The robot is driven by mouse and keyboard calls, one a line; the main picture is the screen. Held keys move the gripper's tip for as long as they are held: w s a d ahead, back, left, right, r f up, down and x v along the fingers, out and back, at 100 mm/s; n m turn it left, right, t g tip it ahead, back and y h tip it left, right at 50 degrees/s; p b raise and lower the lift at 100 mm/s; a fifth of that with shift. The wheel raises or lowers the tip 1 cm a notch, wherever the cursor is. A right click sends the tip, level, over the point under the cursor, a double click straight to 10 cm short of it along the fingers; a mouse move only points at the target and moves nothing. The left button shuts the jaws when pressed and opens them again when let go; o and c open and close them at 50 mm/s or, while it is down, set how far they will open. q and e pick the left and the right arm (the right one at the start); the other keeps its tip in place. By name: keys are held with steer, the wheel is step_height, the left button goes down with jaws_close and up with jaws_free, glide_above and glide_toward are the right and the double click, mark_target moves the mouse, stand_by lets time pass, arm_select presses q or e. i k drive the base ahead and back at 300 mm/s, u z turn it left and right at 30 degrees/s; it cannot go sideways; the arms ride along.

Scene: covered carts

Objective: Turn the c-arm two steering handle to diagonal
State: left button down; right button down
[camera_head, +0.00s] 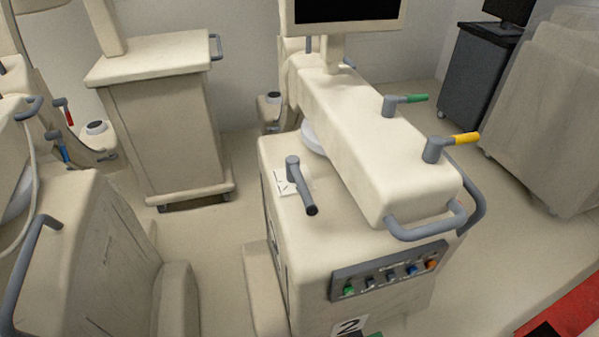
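The c-arm two unit (385,290) is the cream cart in the middle, with a "2" label (349,326) low on its front. Its steering handle (301,185) stands on the left of the cart's top. It is a grey post with a lever ending in a dark grip, pointing toward me and slightly right. A white marked label (283,184) lies beside and partly under the handle; its markings are too small to read. Neither of my grippers is in view.
Yellow (466,139) and green (416,98) levers sit on the boom, right of the handle. A grey rail (425,228) and button panel (390,270) are at the front. Another cream unit (85,250) stands left, with floor between. A red shape (565,312) is at lower right.

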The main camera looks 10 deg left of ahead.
mark_target(294, 175)
steer(key=z, duration=0.45)
steer(key=k, duration=1.15)
steer(key=z, duration=1.4)
steer(key=i, duration=0.75)
steer(key=u, duration=0.65)
steer(key=i, duration=0.65)
steer(key=u, duration=0.8)
